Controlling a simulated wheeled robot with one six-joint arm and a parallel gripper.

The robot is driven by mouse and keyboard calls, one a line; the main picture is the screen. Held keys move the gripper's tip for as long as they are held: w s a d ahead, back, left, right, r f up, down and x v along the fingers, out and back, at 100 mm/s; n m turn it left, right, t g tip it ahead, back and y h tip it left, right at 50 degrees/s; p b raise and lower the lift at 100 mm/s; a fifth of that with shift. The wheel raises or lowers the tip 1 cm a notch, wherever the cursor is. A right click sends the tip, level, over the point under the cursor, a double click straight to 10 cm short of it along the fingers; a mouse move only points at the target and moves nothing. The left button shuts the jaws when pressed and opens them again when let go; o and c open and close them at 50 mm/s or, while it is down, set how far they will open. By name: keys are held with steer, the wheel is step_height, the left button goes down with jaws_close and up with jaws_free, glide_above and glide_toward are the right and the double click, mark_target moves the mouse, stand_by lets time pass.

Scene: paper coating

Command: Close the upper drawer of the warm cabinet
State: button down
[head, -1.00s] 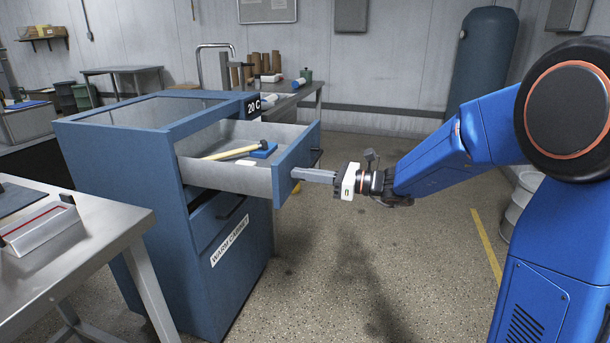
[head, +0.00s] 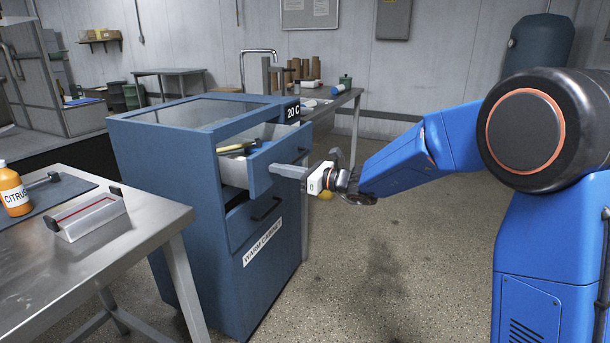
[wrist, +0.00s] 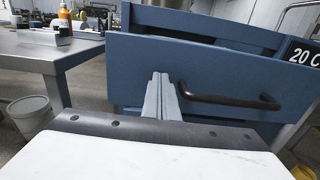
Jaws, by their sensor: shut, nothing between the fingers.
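The warm cabinet (head: 180,190) is a blue box with a glazed top, a "20 C" display and a "WARM CABINET" label. Its upper drawer (head: 272,165) is partly open, with a wooden-handled tool (head: 238,147) and a blue item inside. My gripper (head: 276,170) is shut and empty, its fingertips at the drawer front. In the wrist view the fingers (wrist: 158,95) meet the upper drawer's front (wrist: 225,72), left of its dark handle (wrist: 230,101); they appear to touch the panel. The lower drawer (head: 255,222) is closed.
A steel table (head: 150,215) at left holds a tray-like device (head: 90,217) and an orange citrus bottle (head: 13,190).

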steer(key=x, duration=1.2)
steer(key=shift+r, duration=0.15)
